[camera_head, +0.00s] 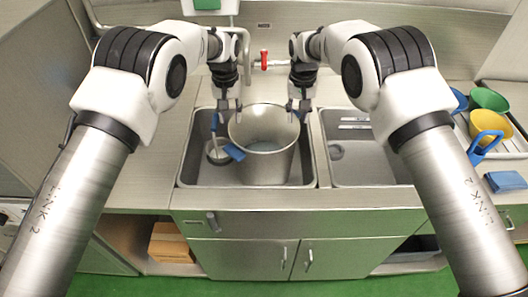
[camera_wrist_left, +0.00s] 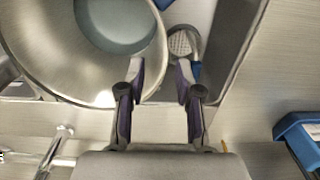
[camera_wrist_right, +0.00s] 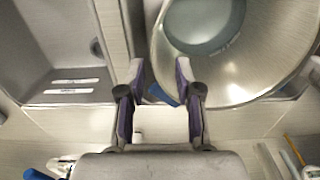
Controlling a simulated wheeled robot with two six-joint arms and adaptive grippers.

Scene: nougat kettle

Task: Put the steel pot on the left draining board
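The steel pot (camera_head: 265,168) stands upright in the left sink basin, wide mouth up, with a grey-blue inside bottom. It also shows in the left wrist view (camera_wrist_left: 45,45) and the right wrist view (camera_wrist_right: 268,60). My left gripper (camera_head: 227,110) is open over the pot's left rim. My right gripper (camera_head: 299,110) is open over its right rim. In both wrist views the rim's edge runs between the spread fingers; I cannot tell whether they touch it. The left draining board (camera_head: 150,165) is the bare steel top left of the basin.
A blue-handled strainer or brush (camera_head: 215,150) and a blue piece (camera_head: 234,152) are left of the pot in the basin (camera_head: 187,170). The right basin (camera_head: 370,165) looks empty. Coloured cups, including a yellow one (camera_head: 488,128), stand far right.

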